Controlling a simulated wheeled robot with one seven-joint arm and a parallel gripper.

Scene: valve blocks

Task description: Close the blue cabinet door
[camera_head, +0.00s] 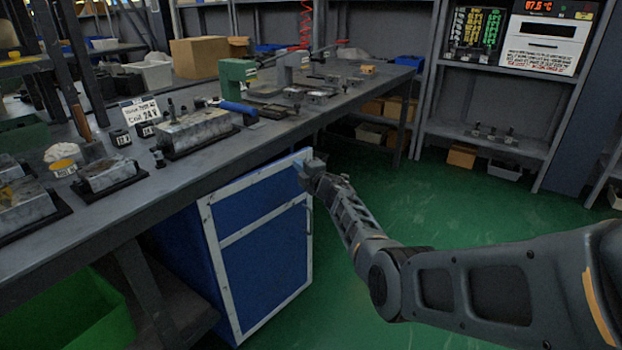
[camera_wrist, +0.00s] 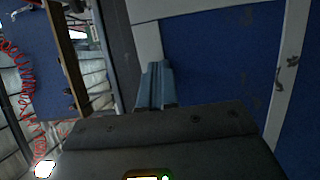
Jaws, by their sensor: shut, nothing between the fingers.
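The blue cabinet door (camera_head: 262,262) with a white frame stands under the workbench, at the middle of the head view. It looks slightly ajar or nearly flush with the blue cabinet body (camera_head: 183,255); I cannot tell which. My gripper (camera_head: 303,170) is at the door's upper right corner, touching it or very close. In the wrist view my gripper (camera_wrist: 156,88) is shut and empty, its fingertips against or just before the white frame. The blue door panel (camera_wrist: 225,60) fills the right of that view.
The grey workbench (camera_head: 190,165) above holds metal valve blocks, a green vise and tools. A green bin (camera_head: 80,315) sits below it at left. Shelves (camera_head: 490,140) stand at the back right. The green floor (camera_head: 400,200) right of the cabinet is clear.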

